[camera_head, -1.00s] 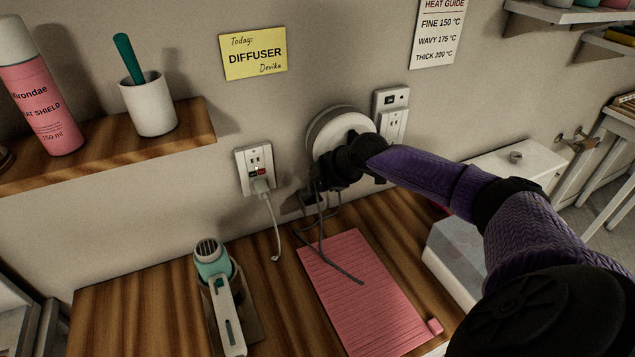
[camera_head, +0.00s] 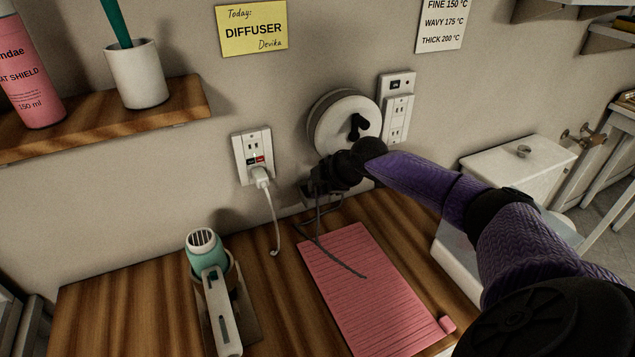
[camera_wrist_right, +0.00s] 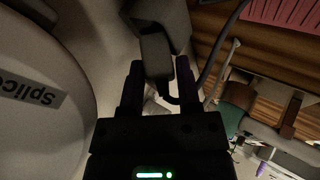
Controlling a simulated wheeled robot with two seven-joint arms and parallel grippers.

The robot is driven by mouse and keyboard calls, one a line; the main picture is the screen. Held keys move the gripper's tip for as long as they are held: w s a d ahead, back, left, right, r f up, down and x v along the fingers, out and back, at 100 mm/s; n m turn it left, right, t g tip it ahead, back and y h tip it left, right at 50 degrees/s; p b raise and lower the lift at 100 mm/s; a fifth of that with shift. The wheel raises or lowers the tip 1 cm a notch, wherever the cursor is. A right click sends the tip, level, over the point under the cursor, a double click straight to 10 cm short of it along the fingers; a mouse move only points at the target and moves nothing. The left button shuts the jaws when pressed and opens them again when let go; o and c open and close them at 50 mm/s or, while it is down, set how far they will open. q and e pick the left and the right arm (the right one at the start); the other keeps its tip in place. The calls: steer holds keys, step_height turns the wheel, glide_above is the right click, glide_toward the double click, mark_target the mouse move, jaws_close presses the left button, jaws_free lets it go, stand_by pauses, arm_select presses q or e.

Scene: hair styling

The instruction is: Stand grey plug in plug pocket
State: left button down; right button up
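The dark grey plug (camera_wrist_right: 156,52) sits between the two fingertips of my right gripper (camera_wrist_right: 158,70) in the right wrist view, with the fingers close against its sides. Its grey cord loops off to the upper right. The plug's far end meets a dark grey block, apparently the plug pocket (camera_wrist_right: 172,14); how deep it goes in is hidden. In the head view my right gripper (camera_head: 326,177) is at the wall just below the cord reel, over the dark pocket (camera_head: 308,194), and the plug is hard to make out there. My left gripper is out of view.
The round cord reel (camera_head: 344,122) is on the wall directly above my gripper. A white plug sits in the left outlet (camera_head: 253,155). A pink mat (camera_head: 370,280), with grey cord over its top, and a teal hair dryer (camera_head: 205,255) lie on the wooden counter (camera_head: 120,310).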

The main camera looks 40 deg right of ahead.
steer(key=o, duration=0.5)
steer(key=shift+f, duration=0.1)
steer(key=p+v, duration=0.4)
steer(key=v, duration=0.6)
steer(key=shift+d, duration=0.1)
